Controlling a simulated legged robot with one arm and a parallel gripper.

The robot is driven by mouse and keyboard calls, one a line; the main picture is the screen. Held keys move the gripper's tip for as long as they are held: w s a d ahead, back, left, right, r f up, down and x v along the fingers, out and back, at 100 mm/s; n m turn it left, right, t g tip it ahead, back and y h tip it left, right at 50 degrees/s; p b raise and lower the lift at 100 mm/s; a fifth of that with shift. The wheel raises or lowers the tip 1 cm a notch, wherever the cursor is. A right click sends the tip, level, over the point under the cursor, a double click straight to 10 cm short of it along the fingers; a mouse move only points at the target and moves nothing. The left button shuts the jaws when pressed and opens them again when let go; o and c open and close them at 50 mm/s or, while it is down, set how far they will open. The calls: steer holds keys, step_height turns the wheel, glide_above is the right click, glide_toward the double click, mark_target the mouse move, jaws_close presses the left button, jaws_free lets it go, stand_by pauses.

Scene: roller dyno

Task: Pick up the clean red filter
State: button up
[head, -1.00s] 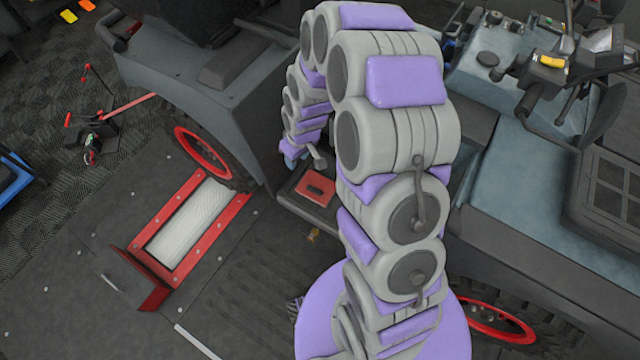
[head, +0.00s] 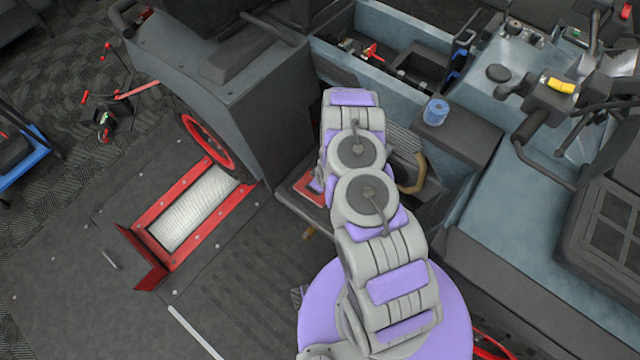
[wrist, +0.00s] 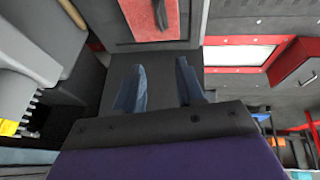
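A flat red rectangular piece (head: 308,188) with a dark mark lies on a dark ledge of the vehicle, partly hidden behind my arm in the head view. It also shows at the top edge of the wrist view (wrist: 135,28), cut off by the frame. I cannot tell whether it is the clean red filter. My gripper (wrist: 160,85) shows two blue fingers spread apart with nothing between them, over a bare dark surface. The red piece lies beyond the fingertips, apart from them.
A red-framed white roller (head: 190,215) is set in the floor at left, beside a wheel with a red rim (head: 208,146). A tan curved handle (head: 414,176) and a blue cylinder (head: 435,112) are right of my arm. An open compartment (head: 400,65) is behind.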

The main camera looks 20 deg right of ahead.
steer(key=b+x, duration=0.1)
steer(key=x, duration=0.3)
steer(key=b+x, duration=0.1)
steer(key=x, duration=0.3)
steer(key=d+b+x, duration=0.1)
steer(key=b+x, duration=0.1)
steer(key=x, duration=0.2)
steer(key=shift+s+a+f, duration=0.1)
steer(key=shift+s+f, duration=0.2)
steer(key=shift+f, duration=0.15)
steer(key=shift+w+a+f+b, duration=0.2)
steer(key=shift+f, duration=0.2)
steer(key=shift+w+a+f+b, duration=0.15)
steer(key=shift+a+f+b, duration=0.05)
steer(key=shift+f, duration=0.15)
steer(key=b+x, duration=0.1)
steer(key=x, duration=0.1)
steer(key=b+x, duration=0.1)
steer(key=x, duration=0.1)
steer(key=shift+d+f, duration=0.25)
steer(key=shift+f, duration=0.05)
jaws_close()
